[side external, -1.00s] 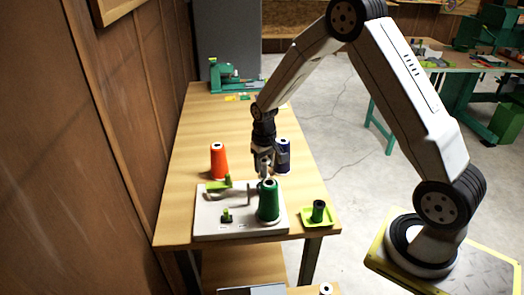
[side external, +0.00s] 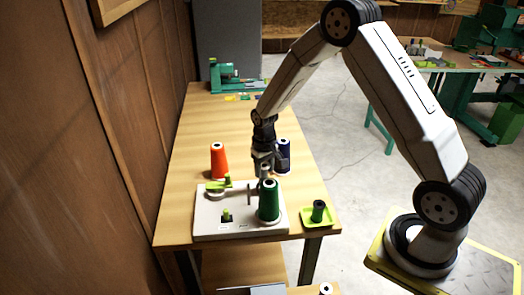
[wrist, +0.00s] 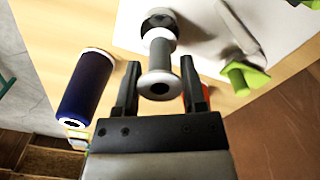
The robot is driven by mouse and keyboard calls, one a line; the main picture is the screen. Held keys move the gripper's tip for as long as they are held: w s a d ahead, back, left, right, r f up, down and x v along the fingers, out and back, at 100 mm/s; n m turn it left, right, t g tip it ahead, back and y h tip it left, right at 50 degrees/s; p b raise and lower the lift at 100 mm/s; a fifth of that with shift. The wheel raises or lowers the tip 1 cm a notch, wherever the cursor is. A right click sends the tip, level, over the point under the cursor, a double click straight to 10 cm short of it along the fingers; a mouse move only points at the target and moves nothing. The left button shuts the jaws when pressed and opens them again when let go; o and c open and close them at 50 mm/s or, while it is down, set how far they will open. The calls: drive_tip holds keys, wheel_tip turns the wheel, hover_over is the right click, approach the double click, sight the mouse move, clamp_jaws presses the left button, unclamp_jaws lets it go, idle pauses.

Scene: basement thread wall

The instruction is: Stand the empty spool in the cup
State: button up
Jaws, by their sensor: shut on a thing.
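My gripper (wrist: 157,78) is shut on a grey spool (wrist: 159,84) without thread, its flanged end facing the wrist camera between the two fingers. In the side external view my gripper (side external: 266,171) is above the far part of the white board (side external: 207,228), behind the green thread cone, and the spool there is small and partly hidden. A dark round piece (wrist: 159,17) lies beyond the spool in the wrist view; whether they touch is unclear. A dark green cup-like piece (side external: 318,211) stands in a lime tray (side external: 308,224) at the table's right edge.
The green thread cone (side external: 269,202) stands close in front of my gripper. A blue cone (side external: 284,158) is close behind and right. An orange cone (side external: 218,161) stands left. Lime levers (side external: 219,183) rise from the board. The table behind the cones is mostly clear.

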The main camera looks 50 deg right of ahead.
drive_tip(key=shift+f, duration=0.4)
drive_tip(key=shift+f, duration=0.4)
drive_tip(key=shift+f, duration=0.3)
drive_tip(key=shift+f, duration=0.4)
drive_tip(key=shift+f, duration=0.25)
drive_tip(key=o, duration=1)
